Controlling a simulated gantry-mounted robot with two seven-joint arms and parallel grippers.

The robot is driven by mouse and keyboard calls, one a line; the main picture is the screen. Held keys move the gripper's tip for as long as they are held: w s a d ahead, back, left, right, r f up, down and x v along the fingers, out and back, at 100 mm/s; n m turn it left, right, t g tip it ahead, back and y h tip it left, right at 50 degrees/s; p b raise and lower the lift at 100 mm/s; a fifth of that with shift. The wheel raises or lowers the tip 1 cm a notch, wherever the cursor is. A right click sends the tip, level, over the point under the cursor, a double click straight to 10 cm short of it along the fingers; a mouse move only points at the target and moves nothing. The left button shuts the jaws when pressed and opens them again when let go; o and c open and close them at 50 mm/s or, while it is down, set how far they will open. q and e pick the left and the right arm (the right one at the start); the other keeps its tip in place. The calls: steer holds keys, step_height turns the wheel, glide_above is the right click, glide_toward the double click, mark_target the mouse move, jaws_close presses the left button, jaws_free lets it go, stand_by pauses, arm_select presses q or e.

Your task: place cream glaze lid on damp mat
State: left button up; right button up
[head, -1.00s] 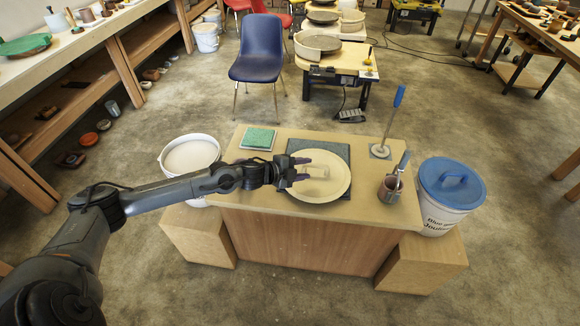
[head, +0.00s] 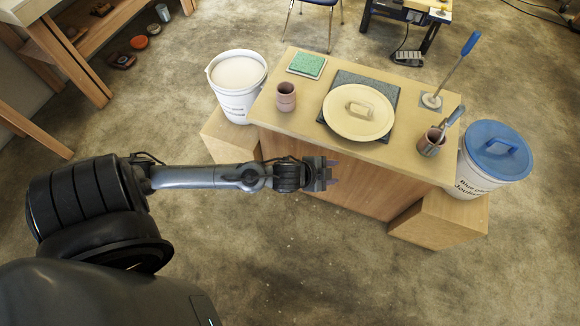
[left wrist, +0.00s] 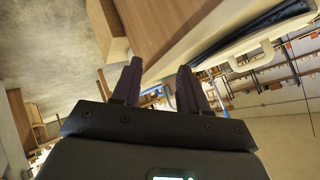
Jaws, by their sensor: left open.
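The cream glaze lid (head: 345,119) lies on the dark damp mat (head: 370,79) on the table top, its handle facing up. The mat shows around the lid's back and side edges. My left gripper (head: 332,174) is open and empty, in front of the table and apart from the lid. In the left wrist view its two fingers (left wrist: 160,88) stand apart with nothing between them. The lid's edge and handle (left wrist: 262,56) appear beyond them at the upper right. My right gripper is not in view.
A white bucket (head: 234,88) stands left of the table, and a blue-lidded bucket (head: 494,158) stands right. A brown cup (head: 286,97), a green sponge tray (head: 307,64), a tool pot (head: 431,142) and an upright blue-handled tool (head: 458,65) are on the table top (head: 290,125).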

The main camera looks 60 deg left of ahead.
arm_select(q)
steer(key=s+d+n+g, duration=0.2)
steer(key=s+n+g, duration=0.1)
steer(key=s, duration=0.5)
steer(key=s+d+r+n+g, duration=0.1)
steer(key=s+d+n+g, duration=0.2)
steer(key=s, duration=0.6)
steer(key=shift+s+d+g, duration=0.15)
steer(key=shift+s+g, duration=0.15)
step_height(320, 180, up, 47)
steer(key=p, duration=4.7)
steer(key=shift+r, duration=0.15)
